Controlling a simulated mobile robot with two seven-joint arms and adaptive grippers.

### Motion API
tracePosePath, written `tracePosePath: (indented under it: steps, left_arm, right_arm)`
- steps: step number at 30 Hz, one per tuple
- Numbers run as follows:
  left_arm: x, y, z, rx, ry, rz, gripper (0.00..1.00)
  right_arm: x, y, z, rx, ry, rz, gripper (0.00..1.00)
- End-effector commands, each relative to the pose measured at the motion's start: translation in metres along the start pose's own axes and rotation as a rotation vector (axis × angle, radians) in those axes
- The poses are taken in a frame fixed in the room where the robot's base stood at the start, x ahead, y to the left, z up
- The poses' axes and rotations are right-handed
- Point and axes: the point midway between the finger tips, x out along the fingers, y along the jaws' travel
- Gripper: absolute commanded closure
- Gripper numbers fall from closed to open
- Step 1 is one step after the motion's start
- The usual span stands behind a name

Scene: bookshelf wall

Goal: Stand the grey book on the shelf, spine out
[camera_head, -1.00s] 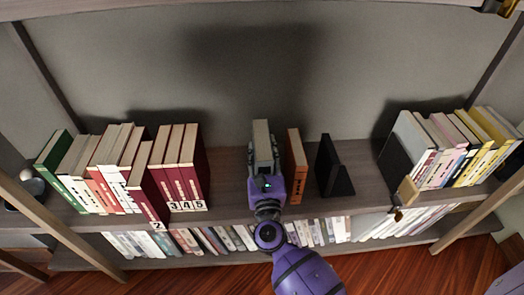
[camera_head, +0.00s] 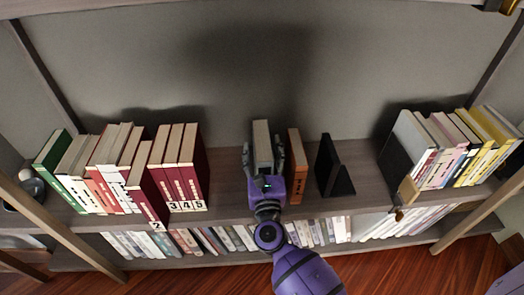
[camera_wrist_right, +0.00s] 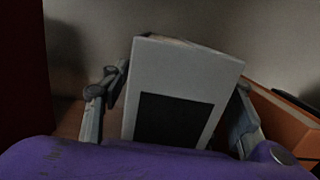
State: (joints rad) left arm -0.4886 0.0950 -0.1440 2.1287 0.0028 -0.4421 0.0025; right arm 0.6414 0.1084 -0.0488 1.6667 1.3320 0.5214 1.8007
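The grey book (camera_head: 262,144) stands upright on the shelf, left of an orange book (camera_head: 298,165). In the right wrist view the grey book (camera_wrist_right: 185,72) has its pale spine with a dark square label facing me, tilted in the picture. My right gripper (camera_head: 264,165) is around the book from the front, one finger on each side. Its fingers are spread, with a clear gap at the left finger in the wrist view; contact at the right finger cannot be told. The book's lower part is hidden behind the gripper. My left gripper is not in view.
A black bookend (camera_head: 333,168) stands right of the orange book. Dark red numbered books (camera_head: 182,165) stand to the left, with a gap before the grey book. Another book row with a grey-black end (camera_head: 395,160) is at the right. A lower shelf holds more books.

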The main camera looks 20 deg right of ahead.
Motion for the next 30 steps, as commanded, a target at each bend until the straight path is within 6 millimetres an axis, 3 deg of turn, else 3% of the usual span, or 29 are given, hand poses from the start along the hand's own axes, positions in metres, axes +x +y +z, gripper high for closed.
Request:
tracePosePath:
  steps: [8, 11, 21, 30]
  left_arm:
    - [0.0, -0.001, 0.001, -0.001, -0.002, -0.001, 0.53]
    - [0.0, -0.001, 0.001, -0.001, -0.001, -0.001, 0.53]
    - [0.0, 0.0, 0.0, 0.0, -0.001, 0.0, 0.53]
    - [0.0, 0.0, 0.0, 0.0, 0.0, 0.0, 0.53]
  right_arm:
    - [-0.007, 0.0, -0.004, -0.001, 0.008, 0.001, 0.44]
    - [-0.02, -0.001, -0.004, -0.002, 0.008, 0.001, 0.44]
    - [-0.09, -0.001, -0.002, -0.001, 0.005, 0.0, 0.44]
    - [-0.119, 0.0, -0.001, 0.0, 0.001, 0.0, 0.44]
